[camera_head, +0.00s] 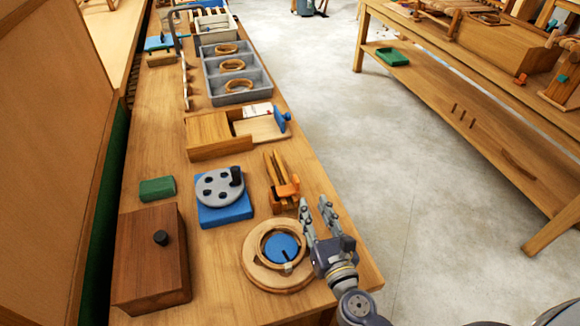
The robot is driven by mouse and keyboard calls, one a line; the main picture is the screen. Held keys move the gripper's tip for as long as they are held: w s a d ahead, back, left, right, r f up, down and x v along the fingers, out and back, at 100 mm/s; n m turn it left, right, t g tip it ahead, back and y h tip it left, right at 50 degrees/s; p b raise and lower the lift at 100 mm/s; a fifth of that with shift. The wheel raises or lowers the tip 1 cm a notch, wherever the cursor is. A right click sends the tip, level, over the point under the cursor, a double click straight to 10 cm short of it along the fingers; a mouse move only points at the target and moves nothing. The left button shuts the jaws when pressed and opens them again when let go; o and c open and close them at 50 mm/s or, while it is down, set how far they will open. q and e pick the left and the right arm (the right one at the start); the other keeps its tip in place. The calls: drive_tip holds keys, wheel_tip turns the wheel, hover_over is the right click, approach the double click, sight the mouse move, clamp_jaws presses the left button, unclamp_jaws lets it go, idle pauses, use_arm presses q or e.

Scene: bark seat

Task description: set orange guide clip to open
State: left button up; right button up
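An orange clip (288,190) sits on a small wooden fixture (276,166) with upright slats, near the right edge of the long wooden bench. Whether the clip is open or closed is too small to tell. My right gripper (314,208) is at the bench's right edge, just below and to the right of the clip. Its two fingers are spread and point toward the back, with nothing seen between them. A small gap seems to lie between the fingers and the clip. My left gripper is not in view.
A round wooden ring piece with a blue disc (279,246) lies close left of my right gripper. A grey dial on a blue base (224,212), a dark wooden box (150,276) and a green block (157,188) stand farther left. An open-fronted wooden box (208,136) stands behind.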

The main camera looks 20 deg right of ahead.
sight(298, 185)
drive_tip(key=shift+w+a+f+n+y, duration=0.1)
drive_tip(key=shift+a+n+y, duration=0.05)
drive_tip(key=shift+a+n, duration=0.15)
drive_tip(key=shift+w+a+f+n+y, duration=0.1)
drive_tip(key=shift+a+n+y, duration=0.05)
drive_tip(key=shift+n, duration=0.25)
drive_tip(key=shift+w+a+r, duration=0.1)
drive_tip(key=shift+w+r, duration=0.05)
drive_tip(key=w, duration=0.2)
drive_tip(key=w+p, duration=0.1)
drive_tip(key=w, duration=0.1)
drive_tip(key=shift+w+r, duration=0.2)
drive_tip(key=shift+w, duration=0.1)
drive_tip(key=w, duration=0.2)
drive_tip(key=w+p, duration=0.1)
drive_tip(key=w, duration=0.2)
drive_tip(key=shift+w+a+f, duration=0.15)
drive_tip(key=shift+w+f, duration=0.05)
drive_tip(key=shift+w, duration=0.05)
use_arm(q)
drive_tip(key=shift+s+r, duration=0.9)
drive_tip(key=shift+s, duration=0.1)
use_arm(e)
clamp_jaws()
